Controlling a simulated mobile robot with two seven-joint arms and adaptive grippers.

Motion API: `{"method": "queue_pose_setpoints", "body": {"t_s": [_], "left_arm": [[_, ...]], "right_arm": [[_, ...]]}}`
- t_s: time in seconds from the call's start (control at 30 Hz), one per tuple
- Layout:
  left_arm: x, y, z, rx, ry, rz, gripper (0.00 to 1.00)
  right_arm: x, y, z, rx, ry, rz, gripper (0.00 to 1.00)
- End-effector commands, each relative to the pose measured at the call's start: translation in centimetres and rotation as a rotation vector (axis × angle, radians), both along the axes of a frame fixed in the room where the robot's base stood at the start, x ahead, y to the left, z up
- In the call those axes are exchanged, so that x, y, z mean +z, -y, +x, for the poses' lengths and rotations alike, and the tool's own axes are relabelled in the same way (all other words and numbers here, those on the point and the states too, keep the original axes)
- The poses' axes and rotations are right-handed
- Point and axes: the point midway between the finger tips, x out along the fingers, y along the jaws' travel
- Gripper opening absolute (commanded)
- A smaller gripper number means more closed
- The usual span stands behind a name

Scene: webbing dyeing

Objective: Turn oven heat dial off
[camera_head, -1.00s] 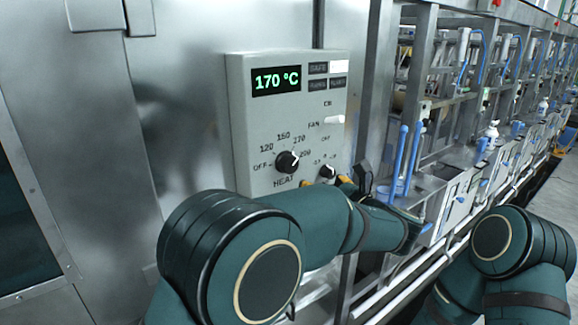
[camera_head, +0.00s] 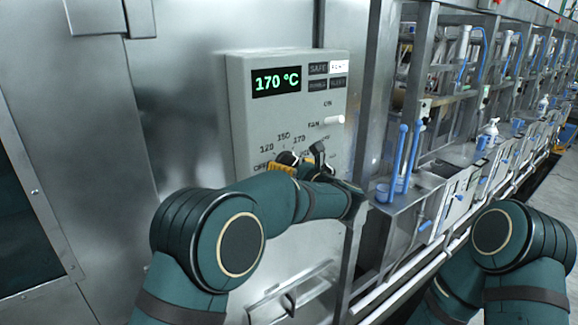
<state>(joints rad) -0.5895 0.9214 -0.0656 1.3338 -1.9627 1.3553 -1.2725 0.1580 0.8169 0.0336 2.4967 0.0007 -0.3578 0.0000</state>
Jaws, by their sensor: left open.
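The oven control panel (camera_head: 243,115) is a grey box on the steel wall, with a green display (camera_head: 276,82) reading 170 °C. The black heat dial (camera_head: 286,158) is low on the panel, ringed by printed marks including 120, 150 and 170. My left gripper (camera_head: 303,158) is open in front of the dial and hides much of it and its pointer. I cannot tell whether the fingers touch the dial. My right gripper is outside the view; only my right arm shows at the lower right.
A white fan switch (camera_head: 334,120) sits just above the left gripper at the panel's right side. A steel post (camera_head: 372,90) stands right of the panel. Beyond it, a machine line with blue cylinders (camera_head: 398,150) runs back. The steel wall left of the panel is clear.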

Motion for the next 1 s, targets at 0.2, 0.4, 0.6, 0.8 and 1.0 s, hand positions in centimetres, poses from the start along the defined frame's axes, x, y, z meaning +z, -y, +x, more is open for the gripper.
{"method": "queue_pose_setpoints", "body": {"t_s": [0.2, 0.4, 0.6, 0.8, 1.0], "left_arm": [[0.0, 0.0, 0.0, 0.0, 0.0, 0.0, 0.5], [0.0, 0.0, 0.0, 0.0, 0.0, 0.0, 0.17], [-0.1, 0.1, 0.0, 0.0, 0.011, -0.015, 0.17], [-0.2, 0.1, 0.0, 0.0, 0.061, -0.081, 0.17], [-0.3, 0.2, 0.0, 0.0, 0.151, -0.205, 0.17]], "right_arm": [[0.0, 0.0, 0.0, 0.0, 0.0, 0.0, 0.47], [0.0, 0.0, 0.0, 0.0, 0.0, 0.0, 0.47], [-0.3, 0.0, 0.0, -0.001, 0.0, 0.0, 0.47], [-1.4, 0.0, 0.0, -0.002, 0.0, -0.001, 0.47], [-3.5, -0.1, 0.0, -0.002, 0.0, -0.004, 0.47]]}}
